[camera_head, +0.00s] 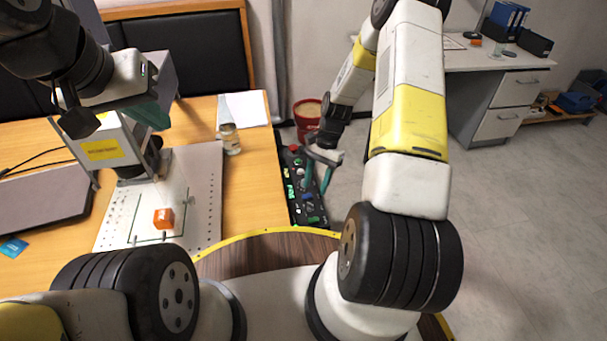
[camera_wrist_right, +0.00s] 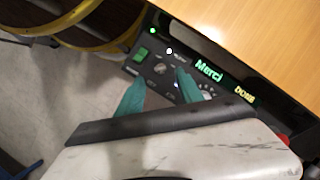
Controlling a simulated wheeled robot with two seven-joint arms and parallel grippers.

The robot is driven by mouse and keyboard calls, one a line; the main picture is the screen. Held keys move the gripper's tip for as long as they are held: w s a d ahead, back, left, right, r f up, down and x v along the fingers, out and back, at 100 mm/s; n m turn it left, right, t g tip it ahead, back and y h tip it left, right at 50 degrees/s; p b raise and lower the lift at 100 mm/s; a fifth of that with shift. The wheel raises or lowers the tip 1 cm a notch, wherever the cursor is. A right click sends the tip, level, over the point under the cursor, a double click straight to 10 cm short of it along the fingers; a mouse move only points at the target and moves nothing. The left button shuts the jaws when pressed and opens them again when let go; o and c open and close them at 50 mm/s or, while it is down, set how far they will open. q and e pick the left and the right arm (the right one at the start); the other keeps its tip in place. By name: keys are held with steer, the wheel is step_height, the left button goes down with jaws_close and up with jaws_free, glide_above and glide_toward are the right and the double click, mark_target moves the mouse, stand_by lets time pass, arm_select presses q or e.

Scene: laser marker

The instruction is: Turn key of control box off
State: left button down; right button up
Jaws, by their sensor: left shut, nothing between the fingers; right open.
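The control box (camera_head: 298,185) is a long black panel at the right edge of the desk, with lit labels, buttons and knobs. In the right wrist view the control box (camera_wrist_right: 215,80) shows a green switch, a white light and lit text. A small round metallic part, apparently the key (camera_wrist_right: 160,68), lies just beyond and between my right fingertips. My right gripper (camera_head: 318,184) is open over the panel; its teal fingers (camera_wrist_right: 160,79) are apart, and I cannot tell if they touch the key. My left gripper (camera_head: 153,116) is shut and empty, by the laser marker.
The laser marker (camera_head: 105,150) stands on a perforated plate (camera_head: 190,205) with an orange block (camera_head: 163,218). A glass jar (camera_head: 229,139) and papers (camera_head: 243,108) are on the desk. A red bucket (camera_head: 306,113) stands on the floor beyond the box.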

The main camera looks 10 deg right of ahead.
mark_target(310, 204)
steer(key=x, duration=0.6)
steer(key=shift+a+f, duration=0.1)
steer(key=shift+f, duration=0.05)
steer(key=shift+c, duration=0.2)
jaws_close()
